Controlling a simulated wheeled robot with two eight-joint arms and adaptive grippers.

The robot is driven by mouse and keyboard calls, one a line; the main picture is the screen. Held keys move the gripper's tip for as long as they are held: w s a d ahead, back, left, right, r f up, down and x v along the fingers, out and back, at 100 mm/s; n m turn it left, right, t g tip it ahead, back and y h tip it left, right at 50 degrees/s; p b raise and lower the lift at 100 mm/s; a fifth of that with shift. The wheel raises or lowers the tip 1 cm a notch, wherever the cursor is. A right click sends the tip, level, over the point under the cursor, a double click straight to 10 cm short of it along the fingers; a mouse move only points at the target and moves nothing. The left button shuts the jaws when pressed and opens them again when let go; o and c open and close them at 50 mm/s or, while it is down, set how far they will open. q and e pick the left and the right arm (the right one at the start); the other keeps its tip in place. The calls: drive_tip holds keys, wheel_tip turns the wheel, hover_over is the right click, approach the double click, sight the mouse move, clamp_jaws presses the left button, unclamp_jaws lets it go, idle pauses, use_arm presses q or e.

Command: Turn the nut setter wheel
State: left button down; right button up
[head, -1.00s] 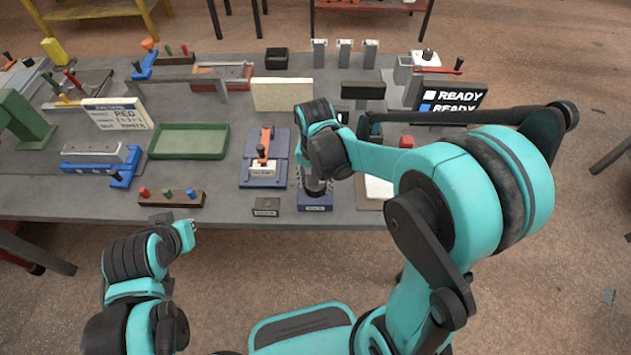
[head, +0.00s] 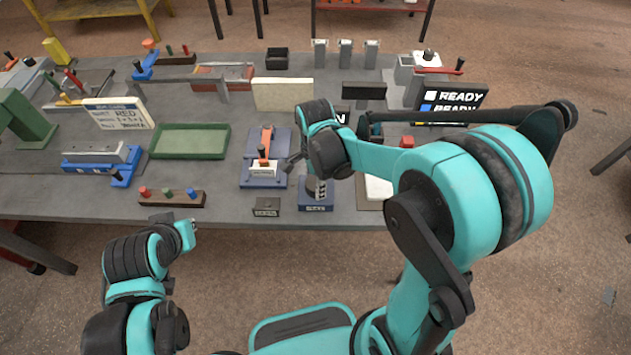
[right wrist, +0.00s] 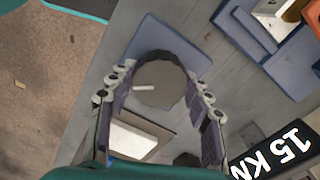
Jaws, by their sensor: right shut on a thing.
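The nut setter wheel is a dark round disc (right wrist: 160,78) with a short white mark, seen from above in the right wrist view. It sits on a blue base (head: 316,206) near the front edge of the bench, and the wheel's side (head: 312,186) shows in the head view. My right gripper (right wrist: 160,98) has its two jointed fingers on opposite sides of the wheel and is shut on it. In the head view the right gripper (head: 309,176) comes down over the wheel, partly hidden by its own wrist. My left gripper (head: 187,231) hangs in front of the bench, away from the wheel; its fingers are unclear.
A blue fixture with an orange lever (head: 266,141) stands just left of the wheel. A small dark label block (head: 266,207) is at the front edge. A display reading "15 KN" (right wrist: 275,155) and a white-topped plate (right wrist: 132,138) are close by. A green tray (head: 189,141) lies farther left.

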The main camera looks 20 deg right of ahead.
sight(315, 182)
drive_tip(key=shift+m, duration=1.5)
drive_tip(key=o, duration=1.2)
drive_tip(key=shift+c, duration=0.2)
drive_tip(key=shift+r, duration=0.1)
wheel_tip(315, 182, up, 12)
